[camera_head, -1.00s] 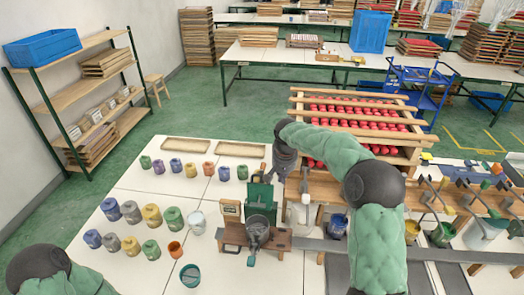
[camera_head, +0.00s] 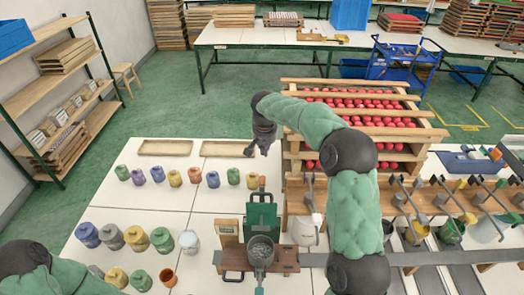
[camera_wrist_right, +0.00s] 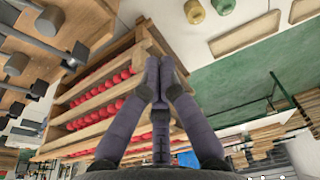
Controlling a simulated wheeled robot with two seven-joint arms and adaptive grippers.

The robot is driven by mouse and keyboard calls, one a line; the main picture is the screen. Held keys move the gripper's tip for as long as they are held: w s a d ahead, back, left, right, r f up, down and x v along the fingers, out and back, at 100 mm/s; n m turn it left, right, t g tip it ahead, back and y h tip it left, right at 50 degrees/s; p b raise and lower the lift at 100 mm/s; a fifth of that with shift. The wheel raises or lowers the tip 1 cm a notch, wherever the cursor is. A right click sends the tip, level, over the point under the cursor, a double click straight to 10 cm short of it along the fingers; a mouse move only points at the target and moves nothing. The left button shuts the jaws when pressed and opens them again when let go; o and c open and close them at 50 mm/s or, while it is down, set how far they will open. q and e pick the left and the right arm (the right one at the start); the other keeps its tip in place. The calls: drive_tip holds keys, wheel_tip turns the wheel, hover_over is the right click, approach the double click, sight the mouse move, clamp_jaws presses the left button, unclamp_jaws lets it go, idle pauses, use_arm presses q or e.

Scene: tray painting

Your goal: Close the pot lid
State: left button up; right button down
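The grey pot (camera_head: 261,251) sits in a wooden stand, its round mouth open and dark grey inside. A green plate with a handle on top (camera_head: 262,217) stands upright just behind it; it looks like the raised lid, though I cannot be sure. My right gripper (camera_head: 262,148) is well behind and above the pot, apart from the plate. In the right wrist view its two fingers (camera_wrist_right: 159,62) meet at the tips with nothing visible between them. My left arm shows at the lower left, but its gripper is out of view.
Several paint jars (camera_head: 162,240) stand in rows on the white table left of the pot. A white container (camera_head: 305,231) is close on its right. A wooden rack with red pieces (camera_head: 392,128) stands beside my right arm. Two shallow trays (camera_head: 165,147) lie at the back.

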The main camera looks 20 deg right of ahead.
wheel_tip(320, 180, down, 7)
drive_tip(key=s+a+p, duration=0.1)
drive_tip(key=s, duration=0.1)
drive_tip(key=shift+f+p, duration=0.2)
drive_tip(key=shift+p, duration=0.1)
drive_tip(key=shift+w, duration=0.1)
idle(0.5)
